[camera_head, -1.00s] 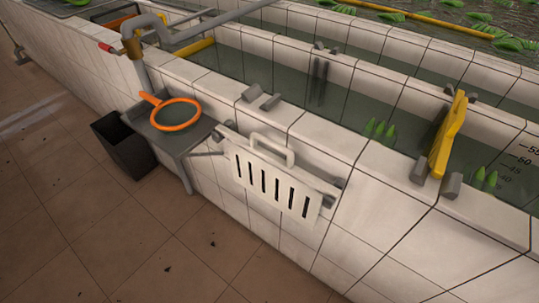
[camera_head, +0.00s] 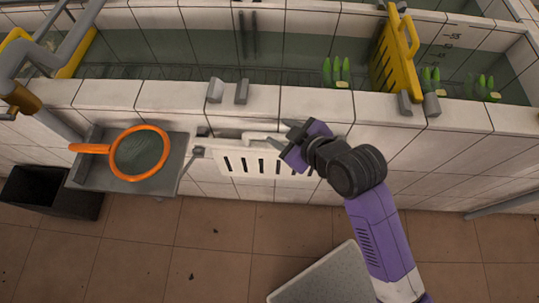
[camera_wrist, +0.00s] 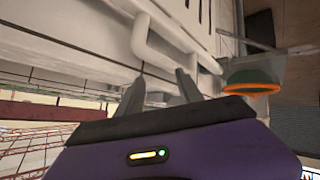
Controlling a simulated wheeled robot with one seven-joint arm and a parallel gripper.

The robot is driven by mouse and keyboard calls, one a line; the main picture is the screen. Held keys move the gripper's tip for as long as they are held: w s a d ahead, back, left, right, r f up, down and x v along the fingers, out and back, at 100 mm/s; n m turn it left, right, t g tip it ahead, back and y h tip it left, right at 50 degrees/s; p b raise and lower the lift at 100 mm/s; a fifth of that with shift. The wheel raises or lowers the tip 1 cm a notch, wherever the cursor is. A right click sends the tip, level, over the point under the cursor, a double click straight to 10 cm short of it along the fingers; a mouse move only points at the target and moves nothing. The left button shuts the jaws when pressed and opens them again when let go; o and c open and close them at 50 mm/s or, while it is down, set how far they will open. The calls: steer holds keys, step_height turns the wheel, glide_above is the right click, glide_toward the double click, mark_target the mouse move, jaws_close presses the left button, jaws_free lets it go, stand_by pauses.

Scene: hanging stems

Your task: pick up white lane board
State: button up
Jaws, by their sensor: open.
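The white lane board (camera_head: 234,165) hangs upright on the outer face of the tiled tank wall. It is a slotted panel with a loop handle (camera_head: 262,137) on its top edge. My gripper (camera_head: 284,134) is open at the right end of that handle, and my wrist hides the board's right part. In the wrist view, the handle (camera_wrist: 146,48) lies just beyond the open fingertips (camera_wrist: 160,76), with the slotted board (camera_wrist: 185,14) above. I cannot tell whether the handle is between the fingers.
A yellow slotted board (camera_head: 392,58) stands in the tank at right. Grey blocks (camera_head: 228,91) sit on the wall rim. At left are an orange net (camera_head: 139,153) on a grey shelf (camera_head: 88,172), a black bin (camera_head: 45,192) and pipes. Floor in front is mostly clear.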

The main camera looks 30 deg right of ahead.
mark_target(271, 135)
steer(key=shift+w+a+r+n+g+y+p, duration=0.15)
steer(key=shift+w+r+n+g+p, duration=0.1)
steer(key=shift+n+g, duration=0.3)
steer(key=shift+w+a+r+n+g+y+p, duration=0.15)
steer(key=shift+w+n+g+p, duration=0.1)
steer(key=shift+n+g, duration=0.3)
steer(key=shift+r+n+g+p, duration=0.15)
steer(key=shift+n+g+p, duration=0.15)
steer(key=shift+n+g, duration=0.25)
steer(key=f+n+g, duration=0.1)
steer(key=w+f+n+p, duration=0.1)
steer(key=f, duration=0.1)
steer(key=a+f+n+g+y+p, duration=0.1)
steer(key=shift+w+a+f+g, duration=0.1)
steer(key=shift+w+f+g, duration=0.25)
steer(key=shift+w+f, duration=0.15)
steer(key=shift+f, duration=0.15)
steer(key=shift+f, duration=0.25)
jaws_close()
